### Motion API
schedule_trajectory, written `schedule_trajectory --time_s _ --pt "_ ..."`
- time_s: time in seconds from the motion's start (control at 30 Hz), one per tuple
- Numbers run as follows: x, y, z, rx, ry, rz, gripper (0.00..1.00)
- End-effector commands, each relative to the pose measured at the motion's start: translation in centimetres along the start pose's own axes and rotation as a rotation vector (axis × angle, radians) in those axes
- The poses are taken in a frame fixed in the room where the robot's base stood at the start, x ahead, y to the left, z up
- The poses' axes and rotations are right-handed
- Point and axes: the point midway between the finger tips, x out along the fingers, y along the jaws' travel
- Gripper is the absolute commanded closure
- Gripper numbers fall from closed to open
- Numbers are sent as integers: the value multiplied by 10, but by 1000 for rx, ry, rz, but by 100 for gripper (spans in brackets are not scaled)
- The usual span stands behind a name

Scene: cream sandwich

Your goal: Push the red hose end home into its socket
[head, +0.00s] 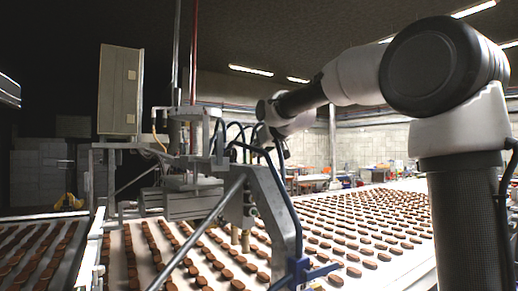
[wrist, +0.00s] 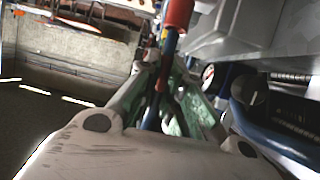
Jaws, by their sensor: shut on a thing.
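My gripper (wrist: 166,70) shows in the wrist view, its pale green fingers pointing away from the camera. The fingers are close together on a thin red and blue hose piece that runs up between them. A red cylindrical part, which looks like the red hose end (wrist: 179,14), stands at the top edge, just beyond the fingertips. Its upper end is cut off by the picture. I cannot make out the socket, nor tell whether the red part touches it. In the head view my gripper is small and dark against the machine's hoses, and the hold does not show.
A metal machine frame (head: 268,205) with dark blue hoses (head: 234,128) stands close to my arm. A conveyor (head: 415,262) carries rows of brown cookies below. A grey cabinet (head: 119,90) stands at the left. In the wrist view, grey metal housing (wrist: 245,35) lies close on the right.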

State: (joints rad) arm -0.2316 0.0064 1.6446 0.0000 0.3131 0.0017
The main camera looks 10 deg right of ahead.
Motion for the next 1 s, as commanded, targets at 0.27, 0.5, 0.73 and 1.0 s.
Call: schedule_trajectory --time_s 0.27,0.5,0.73,1.0 --pt "3 0 7 0 -1 0 100" --pt "5 0 12 0 0 0 100" --pt "7 0 18 0 -1 0 100" --pt "9 0 22 0 -2 0 74"
